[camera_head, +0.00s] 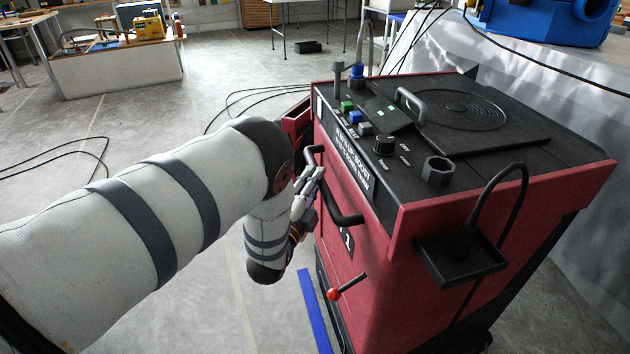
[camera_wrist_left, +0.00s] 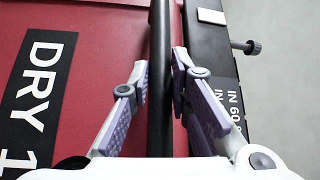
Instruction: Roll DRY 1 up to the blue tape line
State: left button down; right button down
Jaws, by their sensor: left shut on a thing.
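DRY 1 (camera_head: 375,285) is a red cart-like machine with a black top, at the right of the head view. Its red front and white DRY 1 label (camera_wrist_left: 38,95) show in the left wrist view; in the head view the label is partly hidden. My left gripper (camera_head: 312,186) is shut on the black handle bar (camera_head: 346,218) on the machine's front. In the left wrist view the bar (camera_wrist_left: 160,110) runs between the two fingers (camera_wrist_left: 160,75). The blue tape line (camera_head: 314,312) lies on the floor close beside the machine's lower front. My right gripper is not in view.
A red-knobbed lever (camera_head: 335,294) sticks out of the machine's front. Black cables (camera_head: 250,95) lie on the floor behind. A white workbench (camera_head: 118,68) stands at the back left. A blue machine (camera_head: 560,18) is at the back right. Floor at left is mostly clear.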

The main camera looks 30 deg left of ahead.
pick_arm(q)
jog(key=shift+w+a+r, duration=0.2)
jog(key=shift+a+r, duration=0.1)
jog(key=shift+r, duration=0.3)
jog(key=c, duration=1.5)
grip_release()
jog(key=s, duration=0.4)
jog(key=s+d+f, duration=0.1)
jog(key=s, duration=0.3)
jog(key=s+f, duration=0.1)
jog(key=s, duration=0.3)
jog(key=shift+d, duration=0.2)
